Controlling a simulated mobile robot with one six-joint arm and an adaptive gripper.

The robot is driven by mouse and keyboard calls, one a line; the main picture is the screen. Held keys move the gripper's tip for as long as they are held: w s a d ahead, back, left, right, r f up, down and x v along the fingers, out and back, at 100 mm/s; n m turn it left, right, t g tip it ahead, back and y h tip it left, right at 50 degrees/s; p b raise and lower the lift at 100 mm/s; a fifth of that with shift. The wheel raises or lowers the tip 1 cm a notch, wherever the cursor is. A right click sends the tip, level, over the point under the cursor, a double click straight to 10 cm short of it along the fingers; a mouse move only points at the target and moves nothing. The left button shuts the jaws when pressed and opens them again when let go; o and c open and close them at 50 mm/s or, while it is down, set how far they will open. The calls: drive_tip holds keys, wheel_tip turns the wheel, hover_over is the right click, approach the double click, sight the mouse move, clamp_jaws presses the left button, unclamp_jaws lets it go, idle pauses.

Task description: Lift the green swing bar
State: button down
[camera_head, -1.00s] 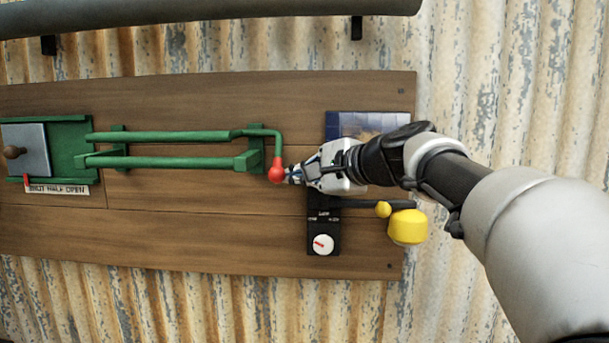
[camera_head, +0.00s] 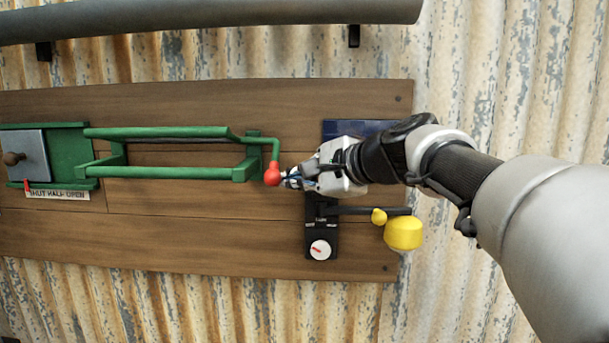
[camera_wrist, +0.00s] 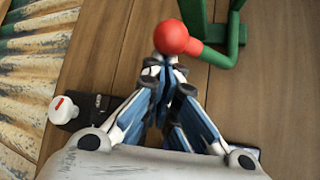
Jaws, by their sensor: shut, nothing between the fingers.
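The green swing bar (camera_head: 170,173) is a rectangular green frame on the wooden board, with a bent green arm ending in a red ball knob (camera_head: 272,176). My gripper (camera_head: 288,178) is shut and empty, with its fingertips at the right side of the red knob. In the wrist view the fingertips (camera_wrist: 166,62) meet just below the red knob (camera_wrist: 176,38) and appear to touch it; the knob is not between them. The green arm (camera_wrist: 217,57) leads right from the knob. My wrist hides part of the board behind it.
A grey sliding plate (camera_head: 25,155) with a brown knob sits in a green holder at left. A black lamp switch with a white dial (camera_head: 320,250) and a yellow weight (camera_head: 403,233) on a bar are below my gripper. A dark rail (camera_head: 210,18) runs above.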

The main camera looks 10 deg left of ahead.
wheel_tip(320, 180, up, 9)
drive_tip(key=s+m+g+p, duration=0.1)
drive_tip(key=s+g+p, duration=0.1)
drive_tip(key=p, duration=0.4)
drive_tip(key=shift+s+m+h, duration=0.3)
drive_tip(key=shift+s+h, duration=0.1)
drive_tip(key=shift+r, duration=0.4)
idle(0.5)
drive_tip(key=v, duration=1.1)
drive_tip(key=shift+d, duration=0.4)
